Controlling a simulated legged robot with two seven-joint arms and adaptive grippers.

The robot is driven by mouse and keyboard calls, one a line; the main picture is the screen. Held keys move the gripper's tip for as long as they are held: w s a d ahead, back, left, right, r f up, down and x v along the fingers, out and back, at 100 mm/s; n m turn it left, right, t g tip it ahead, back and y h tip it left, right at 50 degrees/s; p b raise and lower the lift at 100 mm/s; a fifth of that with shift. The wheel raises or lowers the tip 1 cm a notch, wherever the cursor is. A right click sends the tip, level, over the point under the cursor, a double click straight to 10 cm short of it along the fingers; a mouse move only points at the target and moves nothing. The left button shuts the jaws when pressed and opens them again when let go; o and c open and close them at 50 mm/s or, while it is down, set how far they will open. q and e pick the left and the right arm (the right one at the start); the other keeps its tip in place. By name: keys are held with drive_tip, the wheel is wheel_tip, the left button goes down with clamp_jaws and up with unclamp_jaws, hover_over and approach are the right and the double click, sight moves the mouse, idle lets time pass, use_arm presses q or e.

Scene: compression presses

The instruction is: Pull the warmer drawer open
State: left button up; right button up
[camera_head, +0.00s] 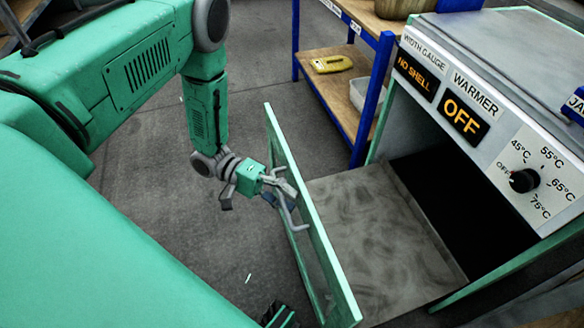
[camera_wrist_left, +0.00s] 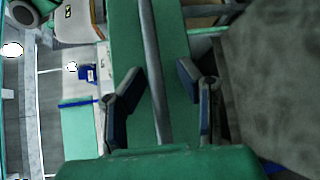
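The warmer drawer (camera_head: 385,228) stands pulled out of the press housing, its grey, mottled floor showing between the dark opening and its green-edged front panel (camera_head: 318,255). A grey bar handle (camera_head: 290,216) is on the outer side of that panel. My left gripper (camera_head: 280,190) is at the handle. In the left wrist view, the handle bar (camera_wrist_left: 155,70) runs between the two dark fingers of my left gripper (camera_wrist_left: 162,95). The fingers stand apart, with a gap on each side of the bar. I cannot clearly make out my right gripper.
The press housing carries a WARMER sign, an OFF display (camera_head: 463,117) and a temperature knob (camera_head: 524,180). A blue-framed shelf (camera_head: 357,105) with a yellow item (camera_head: 331,64) stands behind the drawer. Open floor (camera_head: 200,260) lies left of the front panel. A small dark-green piece shows at the bottom edge.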

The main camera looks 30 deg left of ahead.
use_arm(q)
drive_tip(key=shift+s+d+r, duration=0.1)
drive_tip(key=shift+d, duration=0.05)
drive_tip(key=s+a+r, duration=0.1)
drive_tip(key=a+r, duration=0.1)
drive_tip(key=a, duration=1.3)
drive_tip(key=shift+s+a+p, duration=0.35)
drive_tip(key=shift+a+p, duration=0.05)
drive_tip(key=shift+p, duration=0.05)
idle(0.7)
drive_tip(key=shift+r, duration=0.1)
idle(0.4)
